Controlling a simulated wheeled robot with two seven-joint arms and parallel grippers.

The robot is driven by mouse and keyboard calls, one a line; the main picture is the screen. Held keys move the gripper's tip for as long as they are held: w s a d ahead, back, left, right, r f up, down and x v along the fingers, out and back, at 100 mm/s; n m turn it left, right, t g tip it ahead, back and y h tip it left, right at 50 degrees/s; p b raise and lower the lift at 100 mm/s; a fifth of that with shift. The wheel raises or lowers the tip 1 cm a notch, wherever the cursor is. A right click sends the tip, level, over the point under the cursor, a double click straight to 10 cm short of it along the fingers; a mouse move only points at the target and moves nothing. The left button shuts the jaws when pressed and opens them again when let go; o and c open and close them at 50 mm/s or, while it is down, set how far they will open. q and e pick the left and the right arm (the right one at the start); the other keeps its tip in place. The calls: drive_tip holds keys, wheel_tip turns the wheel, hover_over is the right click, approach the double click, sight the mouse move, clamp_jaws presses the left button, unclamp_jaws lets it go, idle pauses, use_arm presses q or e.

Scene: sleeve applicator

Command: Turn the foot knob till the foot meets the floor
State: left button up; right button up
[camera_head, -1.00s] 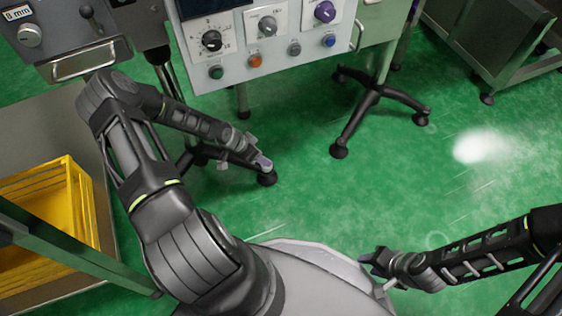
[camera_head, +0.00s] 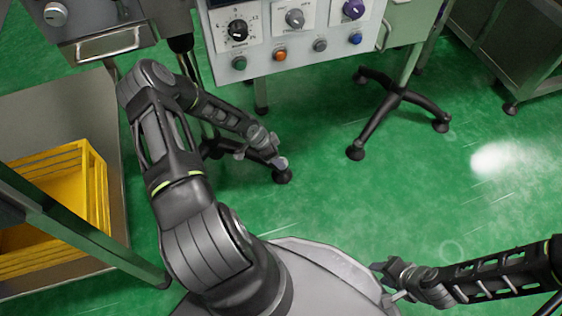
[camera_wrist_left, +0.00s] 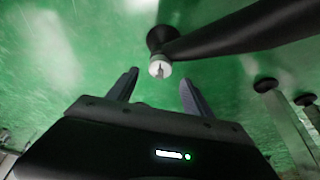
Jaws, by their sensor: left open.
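The foot knob (camera_wrist_left: 159,69) is a small pale round knob with a dark slot, on the end of a black leg in the left wrist view. Just past it is a round black foot (camera_wrist_left: 159,38), which also shows in the head view (camera_head: 282,177). The frames do not show whether this foot touches the floor. My left gripper (camera_wrist_left: 158,88) is open, its two fingers apart, with the knob ahead of the gap between them; I see no contact. In the head view my left gripper (camera_head: 277,156) is over that foot. My right gripper (camera_head: 386,280) is low, away from the machine.
A control panel (camera_head: 290,62) with dials and buttons hangs above the legs. A second black leg base (camera_head: 378,125) stands to the right. Green floor (camera_head: 480,220) is open at right.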

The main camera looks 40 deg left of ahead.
use_arm(q)
drive_tip(key=b+x, duration=0.1)
drive_tip(key=x, duration=0.3)
drive_tip(key=shift+w+f+b, duration=0.1)
drive_tip(key=shift+f+b, duration=0.15)
drive_tip(key=shift+b, duration=0.05)
drive_tip(key=shift+d, duration=0.1)
drive_tip(key=shift+c, duration=0.3)
clamp_jaws()
